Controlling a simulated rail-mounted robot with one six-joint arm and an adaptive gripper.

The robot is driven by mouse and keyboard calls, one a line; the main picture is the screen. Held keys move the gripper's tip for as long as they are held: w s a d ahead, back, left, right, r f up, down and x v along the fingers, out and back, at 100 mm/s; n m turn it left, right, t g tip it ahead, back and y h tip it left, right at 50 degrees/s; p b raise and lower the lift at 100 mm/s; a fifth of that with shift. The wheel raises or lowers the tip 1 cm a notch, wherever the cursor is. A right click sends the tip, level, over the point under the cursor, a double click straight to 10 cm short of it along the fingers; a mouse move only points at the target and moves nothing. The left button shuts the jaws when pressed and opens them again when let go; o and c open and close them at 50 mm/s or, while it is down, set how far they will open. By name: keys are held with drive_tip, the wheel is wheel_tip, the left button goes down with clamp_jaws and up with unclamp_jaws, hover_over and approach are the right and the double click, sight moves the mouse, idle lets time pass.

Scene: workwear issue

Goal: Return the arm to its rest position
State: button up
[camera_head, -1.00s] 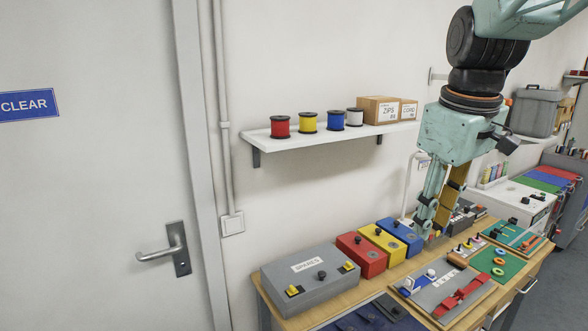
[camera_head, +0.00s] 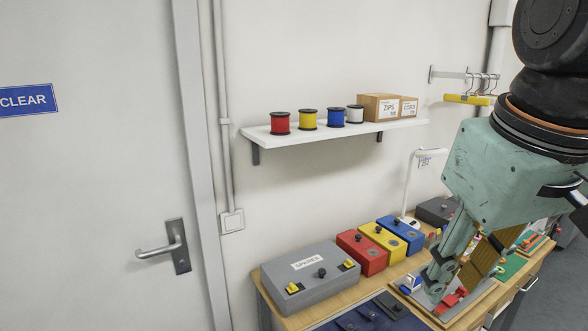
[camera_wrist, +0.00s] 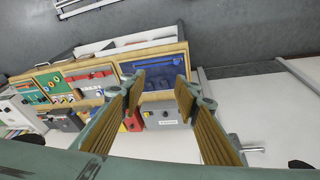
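My gripper (camera_head: 462,270) hangs from my arm at the right of the head view, in front of the workbench's right part. Its teal links point down and cover part of the grey board with red pieces (camera_head: 456,298). In the wrist view my gripper (camera_wrist: 160,85) shows two tan-padded fingers set well apart. Nothing is between the pads but the bench seen beyond, with a blue tray (camera_wrist: 152,72) in the gap.
The bench (camera_head: 262,290) carries a grey SPARES box (camera_head: 310,275) and red (camera_head: 362,255), yellow (camera_head: 384,242) and blue (camera_head: 402,232) boxes. A wall shelf (camera_head: 330,130) holds spools and cartons. A hanger rail (camera_head: 465,75) is behind my arm. The left side by the door is clear.

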drive_tip(key=s+a+f+m, duration=0.1)
drive_tip(key=s+f+m, duration=0.1)
drive_tip(key=s, duration=0.7)
drive_tip(key=shift+s+a+f+t+b, duration=0.3)
drive_tip(key=shift+s+f, duration=0.05)
drive_tip(key=shift+f, duration=0.4)
idle(2.9)
